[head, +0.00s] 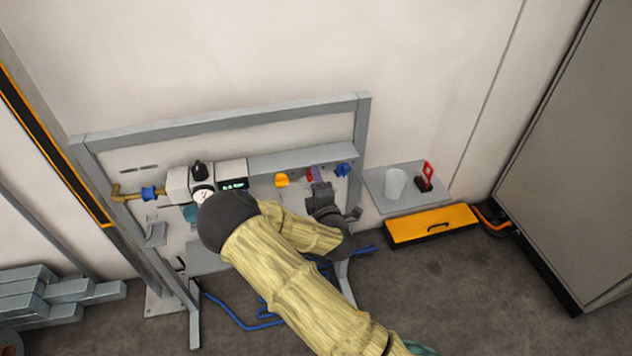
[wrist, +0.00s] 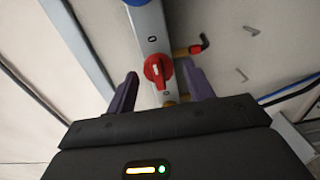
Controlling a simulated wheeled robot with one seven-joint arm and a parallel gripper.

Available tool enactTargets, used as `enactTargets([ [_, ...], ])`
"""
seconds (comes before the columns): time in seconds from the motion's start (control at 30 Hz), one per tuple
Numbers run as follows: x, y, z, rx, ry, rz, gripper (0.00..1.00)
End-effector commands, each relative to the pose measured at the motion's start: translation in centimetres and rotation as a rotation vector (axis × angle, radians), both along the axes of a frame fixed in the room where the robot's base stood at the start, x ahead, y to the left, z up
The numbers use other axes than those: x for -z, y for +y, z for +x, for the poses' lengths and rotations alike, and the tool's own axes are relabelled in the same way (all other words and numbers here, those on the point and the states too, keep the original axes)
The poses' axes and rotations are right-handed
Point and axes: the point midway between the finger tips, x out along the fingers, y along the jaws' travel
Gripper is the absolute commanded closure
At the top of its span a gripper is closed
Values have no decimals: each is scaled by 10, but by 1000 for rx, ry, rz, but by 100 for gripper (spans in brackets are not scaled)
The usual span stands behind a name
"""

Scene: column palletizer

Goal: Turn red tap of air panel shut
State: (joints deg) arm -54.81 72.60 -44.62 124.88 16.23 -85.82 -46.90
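The red tap (wrist: 158,71) is a round knob with a raised grip ridge, on a grey bar (wrist: 152,25) of the air panel. In the wrist view its ridge lies roughly along the bar. My gripper (wrist: 160,72) is open, with one purple finger on each side of the red tap and visible gaps between. In the head view my gripper (head: 315,178) is at the panel's right part, and only a bit of red (head: 309,174) shows beside the finger; my arm hides part of the panel.
A yellow knob (head: 281,180) is left of my gripper and a blue knob (head: 343,170) right of it. A brass fitting with a small red end (wrist: 200,46) is near my right finger. A shelf (head: 405,201) with a white cup (head: 396,183) stands to the right, above an orange case (head: 430,224).

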Motion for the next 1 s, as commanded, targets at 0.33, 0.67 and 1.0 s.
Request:
enactTargets([
  [0.33,-1,-1,-1,1,-2,1,43],
  [0.67,1,-11,-35,4,0,0,43],
  [1.0,2,-28,-94,3,1,-1,43],
])
